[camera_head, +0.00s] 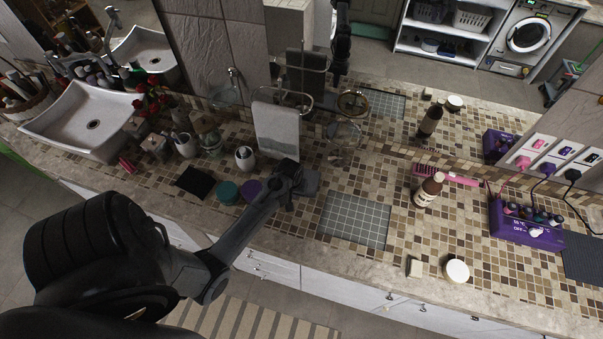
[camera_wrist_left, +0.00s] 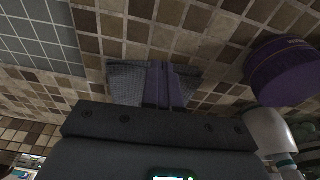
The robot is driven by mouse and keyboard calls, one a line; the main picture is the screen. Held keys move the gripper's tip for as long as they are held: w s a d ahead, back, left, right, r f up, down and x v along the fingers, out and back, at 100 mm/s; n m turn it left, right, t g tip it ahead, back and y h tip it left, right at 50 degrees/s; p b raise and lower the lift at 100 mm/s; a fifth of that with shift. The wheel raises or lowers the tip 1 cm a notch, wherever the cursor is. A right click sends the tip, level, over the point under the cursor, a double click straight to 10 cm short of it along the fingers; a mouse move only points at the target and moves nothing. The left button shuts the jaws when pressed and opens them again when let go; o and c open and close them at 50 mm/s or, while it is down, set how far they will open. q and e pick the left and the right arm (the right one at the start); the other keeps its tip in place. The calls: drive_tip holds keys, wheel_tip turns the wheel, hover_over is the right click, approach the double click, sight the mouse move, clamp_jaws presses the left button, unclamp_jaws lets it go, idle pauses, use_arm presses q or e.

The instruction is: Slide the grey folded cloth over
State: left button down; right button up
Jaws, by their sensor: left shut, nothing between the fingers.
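The grey folded cloth (camera_head: 311,183) lies on the mosaic-tiled counter, left of the grey grid-patterned area. In the left wrist view the cloth (camera_wrist_left: 126,84) shows on both sides of my fingers, which hide its middle. My left gripper (camera_head: 295,187) is shut and empty, its fingertips (camera_wrist_left: 160,68) low over the cloth or against it; I cannot tell whether they touch. My arm hides part of the cloth in the head view. My right gripper is not in view.
The grey grid-patterned area (camera_head: 355,221) is right of the cloth. A purple round container (camera_head: 250,190) and a teal one (camera_head: 227,193) stand left of it. A brown bottle (camera_head: 428,190), a pink comb (camera_head: 448,176) and a purple box (camera_head: 520,228) are farther right.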

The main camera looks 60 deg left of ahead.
sight(313, 177)
use_arm(q)
drive_tip(key=w+a, duration=0.7)
drive_tip(key=shift+w+a, duration=0.25)
drive_tip(key=shift+a+f+p, duration=0.1)
drive_tip(key=shift+f+p, duration=0.2)
drive_tip(key=shift+s+f, duration=0.1)
drive_tip(key=shift+f, duration=0.5)
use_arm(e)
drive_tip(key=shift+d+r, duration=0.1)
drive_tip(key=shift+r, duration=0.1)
